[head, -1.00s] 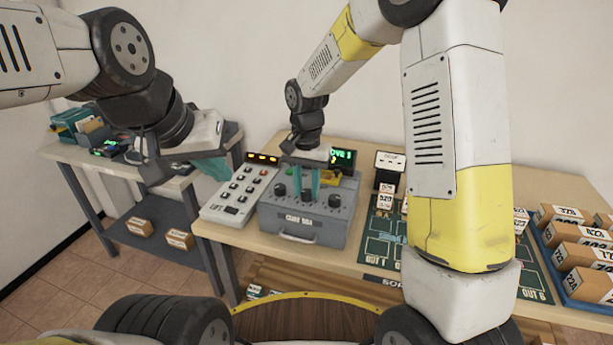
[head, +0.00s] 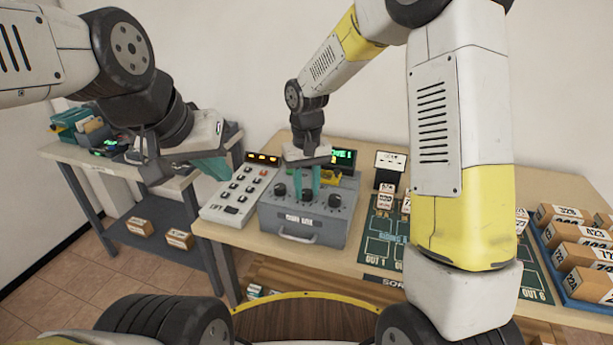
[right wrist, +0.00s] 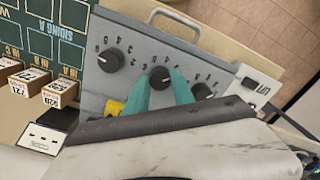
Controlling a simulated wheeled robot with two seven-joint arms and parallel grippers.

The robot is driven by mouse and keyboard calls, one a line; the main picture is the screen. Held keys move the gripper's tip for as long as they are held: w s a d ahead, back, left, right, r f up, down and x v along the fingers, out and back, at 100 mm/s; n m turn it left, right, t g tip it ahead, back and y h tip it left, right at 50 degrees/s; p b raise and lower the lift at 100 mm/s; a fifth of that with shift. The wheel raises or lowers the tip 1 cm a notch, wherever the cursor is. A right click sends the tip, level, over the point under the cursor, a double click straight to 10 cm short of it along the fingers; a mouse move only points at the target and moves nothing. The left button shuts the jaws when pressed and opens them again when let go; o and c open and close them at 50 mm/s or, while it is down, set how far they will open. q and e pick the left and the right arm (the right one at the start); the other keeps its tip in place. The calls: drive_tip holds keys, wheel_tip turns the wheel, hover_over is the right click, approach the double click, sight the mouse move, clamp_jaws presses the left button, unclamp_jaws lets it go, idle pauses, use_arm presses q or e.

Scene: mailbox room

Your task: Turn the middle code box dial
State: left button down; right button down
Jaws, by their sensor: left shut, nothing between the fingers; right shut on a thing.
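The grey code box (head: 302,228) stands on the table with a row of three dark dials on its sloped top and a handle on its front. The middle dial (right wrist: 160,77) is between the teal fingers of my right gripper (head: 307,192), which is shut on it. In the right wrist view the right gripper (right wrist: 166,88) has a finger on each side of this dial, and numbers ring it. The other dials, one on the left (head: 280,189) and one on the right (head: 335,200), are free. My left gripper (head: 215,172) is shut and empty, left of the table and above the side bench.
A white keypad panel (head: 238,196) stands left of the box. A green display (head: 343,156) sits behind it. Right are a green sorting mat (head: 384,234) and a blue tray (head: 556,274) of cartons. The side bench (head: 65,153) is at the left.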

sight(307, 191)
drive_tip(key=n, duration=0.4)
drive_tip(key=shift+n, duration=2.3)
drive_tip(key=shift+r, duration=0.1)
drive_tip(key=c, duration=1.1)
unclamp_jaws()
wheel_tip(307, 191, up, 8)
drive_tip(key=shift+f, duration=0.15)
drive_tip(key=shift+d, duration=0.1)
